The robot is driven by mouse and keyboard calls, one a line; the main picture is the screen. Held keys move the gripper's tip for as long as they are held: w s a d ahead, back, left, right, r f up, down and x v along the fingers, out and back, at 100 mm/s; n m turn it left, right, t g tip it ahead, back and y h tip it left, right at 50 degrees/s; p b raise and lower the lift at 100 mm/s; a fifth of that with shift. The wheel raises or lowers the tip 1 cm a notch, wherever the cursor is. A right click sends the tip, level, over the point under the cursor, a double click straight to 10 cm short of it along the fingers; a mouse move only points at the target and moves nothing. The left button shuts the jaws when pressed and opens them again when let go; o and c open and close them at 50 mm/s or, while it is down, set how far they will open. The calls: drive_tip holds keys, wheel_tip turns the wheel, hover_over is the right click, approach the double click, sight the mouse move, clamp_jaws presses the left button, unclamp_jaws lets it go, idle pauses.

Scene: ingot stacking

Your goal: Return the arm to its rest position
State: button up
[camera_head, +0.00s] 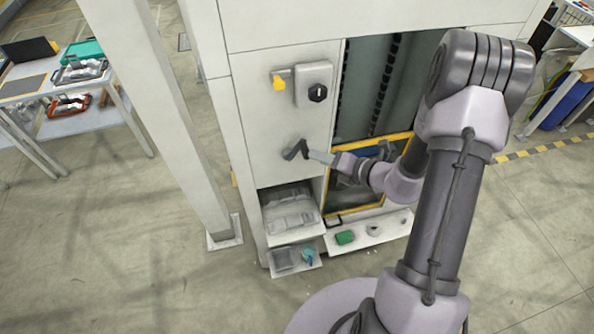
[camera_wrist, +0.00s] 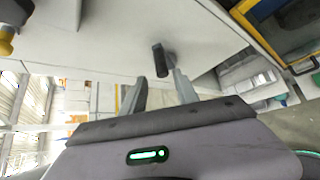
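My arm (camera_head: 440,215) rises at the right in the head view and bends down at a raised elbow. Its wrist reaches left to the white cabinet's front. My gripper (camera_head: 312,156) is close to that front, small and partly hard to make out there. In the wrist view my gripper (camera_wrist: 160,80) shows two fingers standing apart with nothing held between them. A dark handle (camera_wrist: 161,60) sticks out of the cabinet front just ahead of the fingertips, apart from them as far as I can tell.
A white post (camera_head: 180,130) stands at the left. A table (camera_head: 25,85) with tools is farther left. Floor is free in front.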

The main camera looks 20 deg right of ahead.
drive_tip(key=shift+s, duration=0.15)
drive_tip(key=s+a+n+g+y+b, duration=0.1)
drive_tip(key=s+a+n+g+b, duration=0.3)
drive_tip(key=s+a+n+b, duration=0.55)
drive_tip(key=s+a+n+g+y+b, duration=0.1)
drive_tip(key=s+a+n+g+b, duration=0.25)
drive_tip(key=a+n+b, duration=0.65)
drive_tip(key=s+d+f+n+t+h+b, duration=0.2)
drive_tip(key=s+d+f+n+h+b, duration=0.2)
drive_tip(key=s+n, duration=0.7)
drive_tip(key=d+n+h+b, duration=0.2)
drive_tip(key=d+n+b, duration=0.2)
drive_tip(key=n+b, duration=0.1)
drive_tip(key=shift+d+f+n+h, duration=0.2)
drive_tip(key=shift+f+n+h, duration=0.05)
drive_tip(key=shift+n+h, duration=0.2)
